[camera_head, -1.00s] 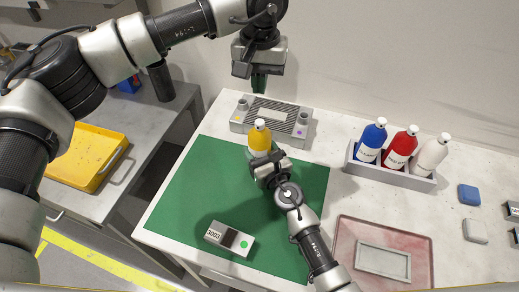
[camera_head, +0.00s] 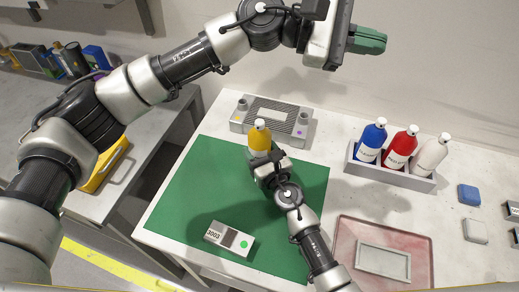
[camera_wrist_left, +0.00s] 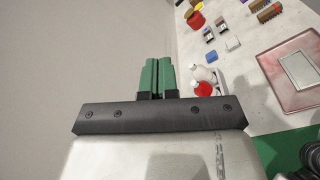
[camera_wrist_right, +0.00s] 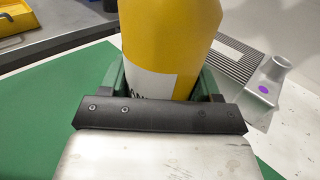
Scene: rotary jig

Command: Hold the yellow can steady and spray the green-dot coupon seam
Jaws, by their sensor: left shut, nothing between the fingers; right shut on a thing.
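The yellow can (camera_head: 260,137) stands upright at the back edge of the green mat (camera_head: 190,190). My right gripper (camera_head: 264,158) is shut on it from the front; the right wrist view shows the can (camera_wrist_right: 170,40) between the green fingers. The coupon (camera_head: 229,238) lies on the mat's front part, with a label reading 3003, a dark band and a green dot (camera_head: 244,245). My left gripper (camera_head: 370,40) is raised high above the back of the table, pointing right. Its green fingers (camera_wrist_left: 156,76) are together and empty in the left wrist view.
A grey ribbed fixture (camera_head: 272,120) with two posts stands behind the can. A grey rack (camera_head: 392,172) holds blue, red and white bottles. A pink tray (camera_head: 345,250) with a grey frame is at front right. A yellow bin (camera_head: 105,165) sits on the left bench.

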